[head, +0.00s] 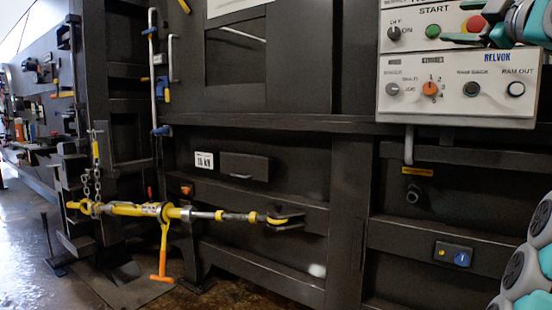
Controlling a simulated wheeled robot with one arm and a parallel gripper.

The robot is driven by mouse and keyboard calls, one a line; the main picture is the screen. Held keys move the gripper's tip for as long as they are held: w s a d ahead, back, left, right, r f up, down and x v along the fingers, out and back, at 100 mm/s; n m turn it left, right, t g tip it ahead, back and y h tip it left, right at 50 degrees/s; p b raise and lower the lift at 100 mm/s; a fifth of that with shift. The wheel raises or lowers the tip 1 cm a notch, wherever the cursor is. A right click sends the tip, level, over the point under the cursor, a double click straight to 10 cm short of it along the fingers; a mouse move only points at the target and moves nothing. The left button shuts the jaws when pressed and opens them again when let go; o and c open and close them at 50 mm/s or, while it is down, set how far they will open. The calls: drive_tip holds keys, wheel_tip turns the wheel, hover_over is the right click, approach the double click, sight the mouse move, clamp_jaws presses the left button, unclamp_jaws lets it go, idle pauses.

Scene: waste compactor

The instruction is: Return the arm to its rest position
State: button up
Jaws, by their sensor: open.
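My gripper (464,21) is at the top right of the head view, in front of the control panel (455,107). Its two teal-tipped fingers are apart, with the red button (474,24) showing between them. I see nothing held in it. I cannot tell whether a finger touches the panel. Part of my arm (520,265), grey and teal, shows at the lower right edge. The links between it and the gripper are out of view.
The dark compactor wall (346,200) fills most of the view. A yellow ratchet bar (130,209) with an orange handle (162,278) sticks out at the left. A small switch box (452,255) sits low at the right. Open floor (25,220) shows at the far left.

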drive_tip(key=w+a+f+m+g+y, duration=0.1)
drive_tip(key=w+a+f+m+g, duration=0.45)
drive_tip(key=w+f, duration=0.4)
drive_tip(key=s+a+f+m+g, duration=0.25)
drive_tip(key=a+f, duration=0.45)
drive_tip(key=f, duration=0.4)
drive_tip(key=s+a+f+m+g, duration=0.2)
drive_tip(key=s+a+f+g, duration=0.3)
drive_tip(key=f, duration=0.6)
drive_tip(key=s+a+f+m+g+h, duration=0.1)
drive_tip(key=s+a+f+g, duration=0.15)
drive_tip(key=s+f, duration=0.7)
drive_tip(key=s+a+f+m+g, duration=0.1)
drive_tip(key=s+a+f+g, duration=0.15)
drive_tip(key=s+f, duration=0.65)
drive_tip(key=s+d+f+m+g+h, duration=0.1)
drive_tip(key=s+f+g, duration=0.1)
drive_tip(key=s+f, duration=0.7)
drive_tip(key=s+d+f+m+g+h, duration=0.1)
drive_tip(key=s+f+g+h, duration=0.1)
drive_tip(key=s+f, duration=0.7)
drive_tip(key=shift+s+d, duration=0.2)
drive_tip(key=shift+d, duration=0.1)
